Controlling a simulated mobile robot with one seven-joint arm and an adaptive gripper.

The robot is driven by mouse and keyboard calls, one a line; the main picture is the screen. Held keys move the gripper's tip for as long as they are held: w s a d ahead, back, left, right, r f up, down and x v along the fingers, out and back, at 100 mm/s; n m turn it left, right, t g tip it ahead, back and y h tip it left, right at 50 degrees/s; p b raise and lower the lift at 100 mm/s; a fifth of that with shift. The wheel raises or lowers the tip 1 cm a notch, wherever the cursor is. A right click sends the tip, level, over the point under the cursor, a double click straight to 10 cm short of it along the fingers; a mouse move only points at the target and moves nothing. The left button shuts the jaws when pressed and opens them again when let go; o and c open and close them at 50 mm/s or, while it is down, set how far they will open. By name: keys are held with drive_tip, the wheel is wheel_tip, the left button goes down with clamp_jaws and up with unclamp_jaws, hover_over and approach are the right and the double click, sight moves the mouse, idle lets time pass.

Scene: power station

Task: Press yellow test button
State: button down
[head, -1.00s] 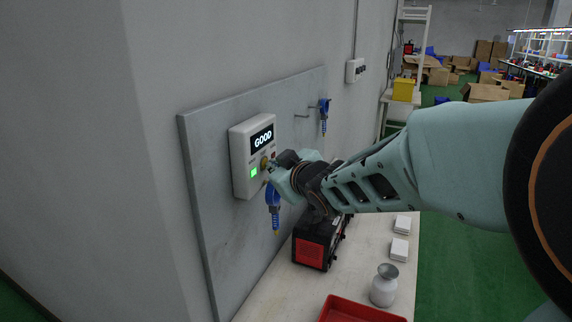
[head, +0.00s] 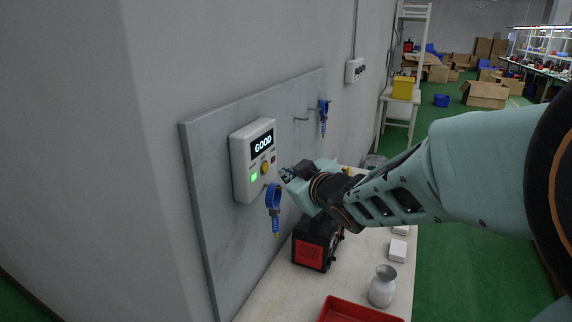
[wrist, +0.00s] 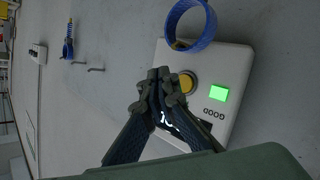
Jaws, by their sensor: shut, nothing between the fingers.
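The white test box (head: 240,178) is fixed to a grey panel on the wall. My gripper (head: 285,174) is shut and empty, a little to the right of the box and apart from the button in the head view. In the wrist view the gripper (wrist: 160,76) partly covers the screen.
A blue wrist strap (head: 273,197) hangs at the box's lower edge; another blue tool (head: 323,118) hangs farther along the panel.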

drive_tip(key=shift+s+d+p, duration=0.25)
drive_tip(key=shift+d, duration=0.45)
drive_tip(key=shift+s+d+p, duration=0.25)
drive_tip(key=shift+d, duration=0.4)
